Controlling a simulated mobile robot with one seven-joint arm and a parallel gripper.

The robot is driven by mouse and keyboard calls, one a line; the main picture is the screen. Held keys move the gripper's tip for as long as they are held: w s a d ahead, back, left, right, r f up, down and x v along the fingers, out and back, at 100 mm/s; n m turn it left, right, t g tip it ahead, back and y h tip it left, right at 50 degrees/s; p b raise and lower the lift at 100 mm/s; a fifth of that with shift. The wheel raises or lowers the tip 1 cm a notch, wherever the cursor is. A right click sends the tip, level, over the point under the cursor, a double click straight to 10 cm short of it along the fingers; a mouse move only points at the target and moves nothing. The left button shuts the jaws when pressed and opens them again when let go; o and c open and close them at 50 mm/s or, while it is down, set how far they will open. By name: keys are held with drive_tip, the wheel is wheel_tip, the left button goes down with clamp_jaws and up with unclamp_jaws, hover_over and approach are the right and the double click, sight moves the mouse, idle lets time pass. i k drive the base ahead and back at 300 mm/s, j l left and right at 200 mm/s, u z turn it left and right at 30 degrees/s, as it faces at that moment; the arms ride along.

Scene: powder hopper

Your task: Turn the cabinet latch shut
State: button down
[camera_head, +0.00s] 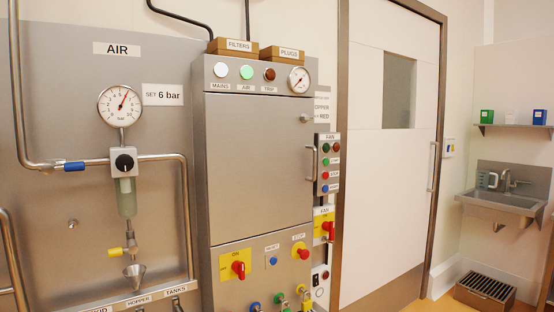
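The grey metal cabinet (255,150) stands at the middle of the head view, and its upper door looks closed. My gripper is not in view.
The air panel with a gauge (121,105) and pipes is at the left. A red switch (238,268) on yellow is below the cabinet door. A fan button box (328,164) is beside the cabinet. Further right are a closed white door (387,190) and a sink (503,201).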

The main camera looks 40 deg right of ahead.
sight(304, 118)
drive_tip(key=i+l+z, duration=0.15)
drive_tip(key=z, duration=1.1)
